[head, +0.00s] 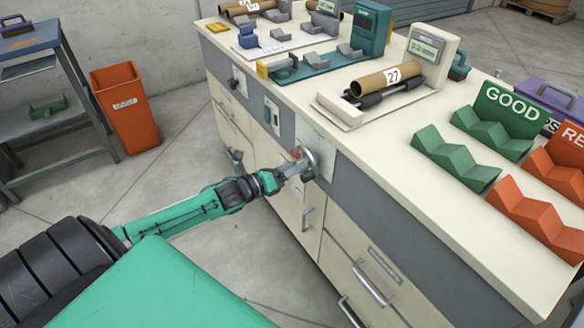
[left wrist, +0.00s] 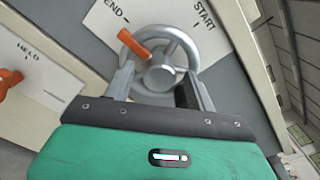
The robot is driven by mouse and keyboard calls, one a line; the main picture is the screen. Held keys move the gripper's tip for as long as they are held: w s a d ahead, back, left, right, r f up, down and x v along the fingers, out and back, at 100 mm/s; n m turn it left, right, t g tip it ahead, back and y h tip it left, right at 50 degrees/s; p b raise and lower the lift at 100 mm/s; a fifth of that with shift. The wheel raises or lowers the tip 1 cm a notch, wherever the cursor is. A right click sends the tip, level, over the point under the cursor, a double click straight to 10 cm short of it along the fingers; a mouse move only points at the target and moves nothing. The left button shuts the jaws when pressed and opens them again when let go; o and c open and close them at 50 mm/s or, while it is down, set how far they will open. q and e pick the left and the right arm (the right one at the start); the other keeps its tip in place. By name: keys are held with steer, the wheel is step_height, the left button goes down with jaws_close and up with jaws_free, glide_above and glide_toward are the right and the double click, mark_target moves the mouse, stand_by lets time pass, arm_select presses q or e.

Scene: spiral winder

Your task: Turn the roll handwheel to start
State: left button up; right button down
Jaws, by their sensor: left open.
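The roll handwheel (head: 309,164) is a silver wheel on the grey front panel of the bench. In the left wrist view the handwheel (left wrist: 184,46) has an orange handle (left wrist: 136,44) on its upper left, nearer the END mark than the START mark. Its white plate (left wrist: 178,14) carries both words. My left gripper (head: 290,171) is at the handwheel. In the left wrist view its open fingers (left wrist: 160,78) stand on either side of the hub and lower wheel. Whether they touch it I cannot tell. My right gripper is not in view.
A HELD plate (left wrist: 40,70) with an orange knob is at the left wrist view's left. Drawers with handles (head: 370,285) lie below the panel. On the bench top are a cardboard roll (head: 386,79) on a cradle and green trays (head: 455,158). An orange bin (head: 128,105) stands on the floor.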

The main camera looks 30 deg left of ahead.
arm_select(q)
steer(key=shift+w, duration=0.15)
steer(key=c, duration=1)
steer(key=shift+r, duration=0.1)
